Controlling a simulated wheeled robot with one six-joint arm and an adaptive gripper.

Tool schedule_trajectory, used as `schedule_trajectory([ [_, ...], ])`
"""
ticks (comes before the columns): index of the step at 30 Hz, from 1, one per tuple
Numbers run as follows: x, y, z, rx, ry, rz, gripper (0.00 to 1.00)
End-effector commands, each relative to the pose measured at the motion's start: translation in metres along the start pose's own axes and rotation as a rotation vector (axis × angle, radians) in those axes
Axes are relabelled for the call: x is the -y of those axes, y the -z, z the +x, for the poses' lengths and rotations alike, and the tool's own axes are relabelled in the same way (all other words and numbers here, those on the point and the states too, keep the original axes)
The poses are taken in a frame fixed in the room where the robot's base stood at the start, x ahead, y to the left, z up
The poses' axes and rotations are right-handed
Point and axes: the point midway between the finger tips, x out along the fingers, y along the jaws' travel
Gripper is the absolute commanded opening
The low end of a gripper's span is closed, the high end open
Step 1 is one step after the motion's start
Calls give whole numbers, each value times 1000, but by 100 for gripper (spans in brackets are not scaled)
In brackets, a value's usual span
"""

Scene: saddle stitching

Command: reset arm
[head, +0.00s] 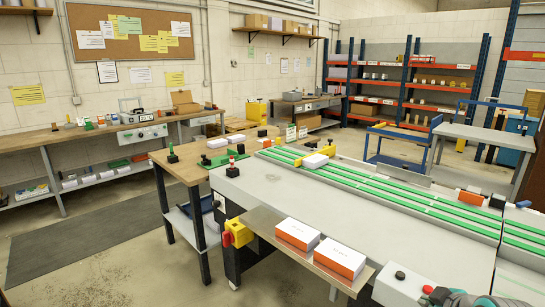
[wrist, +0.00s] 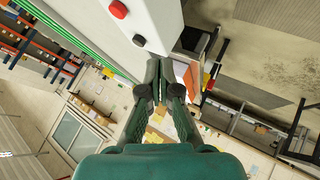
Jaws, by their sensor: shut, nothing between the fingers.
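My gripper (wrist: 158,75) is dark green in the wrist view. Its two fingers lie together, shut and empty, pointing up the picture toward a pale control box (wrist: 155,25) with a red button and a dark button. Whether the fingertips touch the box cannot be told. In the head view, a teal part of my arm shows at the lower right corner, cut off by the frame edge, beside the same control box (head: 398,289).
A long grey machine table (head: 330,205) with green conveyor strips (head: 400,190) fills the right. Two white-and-orange boxes (head: 298,234) (head: 340,257) lie on its front shelf. A wooden bench (head: 190,165) stands behind left. Open floor (head: 75,270) lies at the lower left.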

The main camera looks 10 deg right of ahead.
Motion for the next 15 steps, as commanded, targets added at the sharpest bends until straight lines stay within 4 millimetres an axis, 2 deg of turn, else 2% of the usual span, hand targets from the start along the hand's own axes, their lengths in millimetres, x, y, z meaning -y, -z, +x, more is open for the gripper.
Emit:
schedule_trajectory([
  [8,33,-9,15,-21,-10,53,0],
  [11,50,-14,21,-33,-17,78,0],
  [15,82,-24,30,-55,-27,128,0],
])
